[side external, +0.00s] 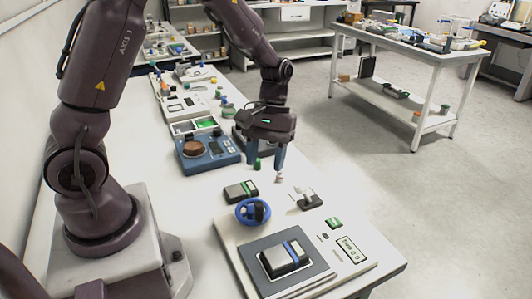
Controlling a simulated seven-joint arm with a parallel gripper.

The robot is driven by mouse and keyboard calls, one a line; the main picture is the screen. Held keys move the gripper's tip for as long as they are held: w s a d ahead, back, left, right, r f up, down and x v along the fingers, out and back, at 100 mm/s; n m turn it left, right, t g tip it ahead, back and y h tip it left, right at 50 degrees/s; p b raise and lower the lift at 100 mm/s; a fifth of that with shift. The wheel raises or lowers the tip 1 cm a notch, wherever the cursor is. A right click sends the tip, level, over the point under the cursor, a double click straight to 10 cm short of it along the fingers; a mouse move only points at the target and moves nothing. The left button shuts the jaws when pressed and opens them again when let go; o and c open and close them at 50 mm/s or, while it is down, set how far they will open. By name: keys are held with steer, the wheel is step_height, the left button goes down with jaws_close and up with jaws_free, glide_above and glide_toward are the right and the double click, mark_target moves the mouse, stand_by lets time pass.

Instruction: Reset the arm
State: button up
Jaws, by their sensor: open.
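My gripper (268,169) hangs over the white table (182,232), its fingers pointing down. It is open, with nothing seen held between its fingers. The fingertips are above or close to the table top, just right of the blue scale; the exact height is hard to tell. A small green object (257,163) shows beside the left finger, and a small pinkish object (279,178) shows at the right finger's tip. My arm reaches over from its base at the left.
A blue scale (221,157) carries a brown round object (194,147). More devices stand behind. A white cart (418,53) stands apart.

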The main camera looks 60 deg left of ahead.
steer(key=shift+w+a+r, duration=0.1)
steer(key=shift+a+r, duration=0.05)
steer(key=shift+r, duration=0.25)
steer(key=s+d+r+m+t+y, duration=0.3)
steer(key=s+r+m+t, duration=0.5)
steer(key=s+r, duration=0.4)
step_height(320, 180, up, 5)
steer(key=shift+d+f+m+t, duration=0.2)
steer(key=shift+d+m+t, duration=0.1)
steer(key=shift+d+m, duration=0.25)
steer(key=shift+c, duration=0.2)
